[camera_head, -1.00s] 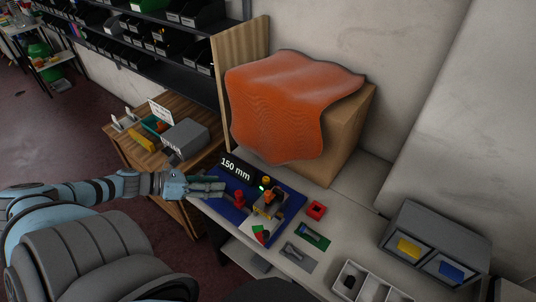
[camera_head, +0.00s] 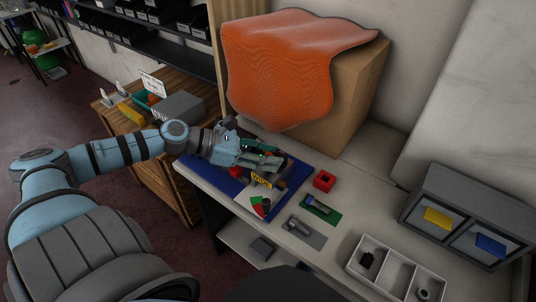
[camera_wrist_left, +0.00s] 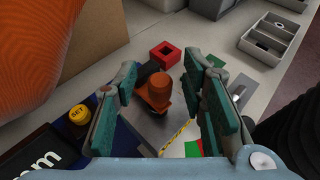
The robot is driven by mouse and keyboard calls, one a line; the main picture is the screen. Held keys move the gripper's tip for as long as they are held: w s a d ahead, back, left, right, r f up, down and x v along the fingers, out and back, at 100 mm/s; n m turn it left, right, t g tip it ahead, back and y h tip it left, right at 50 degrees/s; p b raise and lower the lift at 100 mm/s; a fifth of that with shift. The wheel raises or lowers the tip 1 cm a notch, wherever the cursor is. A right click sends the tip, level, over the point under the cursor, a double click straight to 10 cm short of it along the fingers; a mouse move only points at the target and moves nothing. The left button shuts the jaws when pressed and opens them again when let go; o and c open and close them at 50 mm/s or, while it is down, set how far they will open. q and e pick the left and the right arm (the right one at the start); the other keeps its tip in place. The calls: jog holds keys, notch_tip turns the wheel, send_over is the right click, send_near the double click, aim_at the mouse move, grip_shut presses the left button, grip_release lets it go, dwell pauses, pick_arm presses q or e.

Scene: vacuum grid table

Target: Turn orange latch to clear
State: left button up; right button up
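My left gripper (camera_wrist_left: 168,82) is open, with one green-padded finger on each side of the latch. I see gaps between the pads and the knob. In the head view the left gripper (camera_head: 278,156) reaches over the board from the left and hides most of the latch. My right gripper is in neither view.
A red block with a square hole (camera_head: 324,181) sits just right of the board. A yellow button (camera_wrist_left: 79,114) and a black sign (camera_wrist_left: 35,154) are left of the gripper. A big box (camera_head: 356,92) under an orange cloth stands behind. A compartment tray (camera_head: 397,270) is at front right.

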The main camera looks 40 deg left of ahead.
pick_arm(q)
jog(key=shift+w+d+r, duration=0.1)
jog(key=shift+w, duration=0.05)
grip_shut()
